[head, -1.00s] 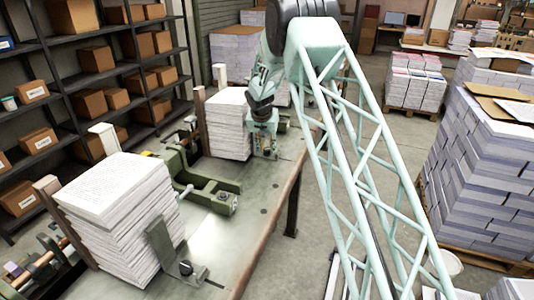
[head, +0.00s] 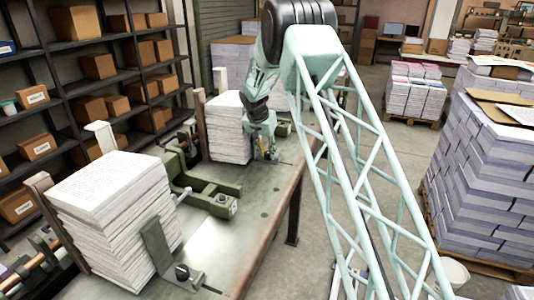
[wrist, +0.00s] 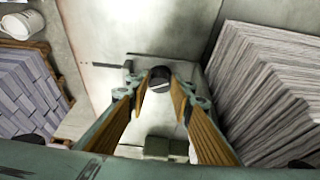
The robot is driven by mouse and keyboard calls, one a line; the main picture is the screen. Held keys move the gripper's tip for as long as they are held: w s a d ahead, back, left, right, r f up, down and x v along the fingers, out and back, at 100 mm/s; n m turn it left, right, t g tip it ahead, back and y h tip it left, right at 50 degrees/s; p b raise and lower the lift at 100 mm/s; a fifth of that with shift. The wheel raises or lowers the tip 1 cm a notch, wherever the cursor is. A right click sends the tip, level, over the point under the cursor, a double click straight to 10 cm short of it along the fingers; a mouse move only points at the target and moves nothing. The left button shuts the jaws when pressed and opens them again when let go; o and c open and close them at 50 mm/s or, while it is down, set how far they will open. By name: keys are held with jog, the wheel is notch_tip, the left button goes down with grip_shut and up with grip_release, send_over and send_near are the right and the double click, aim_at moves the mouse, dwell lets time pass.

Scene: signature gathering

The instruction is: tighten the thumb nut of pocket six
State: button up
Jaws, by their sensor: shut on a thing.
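My gripper (wrist: 159,90) reaches down from the far end of the bench in the wrist view, with its two tan-padded fingers on either side of a dark round thumb nut (wrist: 160,74). It is shut on that nut, and the fingers hide part of it. In the head view my gripper (head: 264,150) stands low at the front of the far paper stack (head: 228,135). The nut cannot be made out there. That stack rises to the right of the fingers in the wrist view (wrist: 265,85). No pocket number can be read.
The bench (head: 240,240) also carries a green clamp frame (head: 215,200) and a near paper stack (head: 110,220) with its own bracket and dark knob (head: 182,272). A tall pallet stack (head: 485,180) stands across the aisle at right. Shelves line the left wall.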

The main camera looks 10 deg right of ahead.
jog(key=o, duration=0.9)
jog(key=shift+c, duration=0.2)
jog(key=shift+s+d+r+n+t+y+p, duration=0.2)
jog(key=shift+n+p, duration=0.45)
jog(key=shift+p, duration=0.95)
jog(key=shift+w+a+f+n+t+y+p, duration=0.2)
jog(key=shift+n+p, duration=0.5)
jog(key=shift+p, duration=0.85)
jog(key=shift+s+d+r+n+y+p, duration=0.25)
jog(key=shift+n+p, duration=0.4)
jog(key=shift+p, duration=0.95)
jog(key=shift+w+f+n+y+p, duration=0.1)
jog(key=shift+f+n+y+p, duration=0.2)
jog(key=shift+n+p, duration=0.75)
jog(key=shift+d+n+y+p, duration=0.2)
jog(key=shift+n+y+p, duration=0.3)
jog(key=shift+n, duration=0.25)
jog(key=shift+w+d+n+y+b, duration=0.1)
jog(key=shift+n+y+b, duration=0.35)
jog(key=shift+n, duration=0.65)
jog(key=shift+d+n+y+b, duration=0.1)
jog(key=shift+n+y+b, duration=0.3)
jog(key=shift+n, duration=0.7)
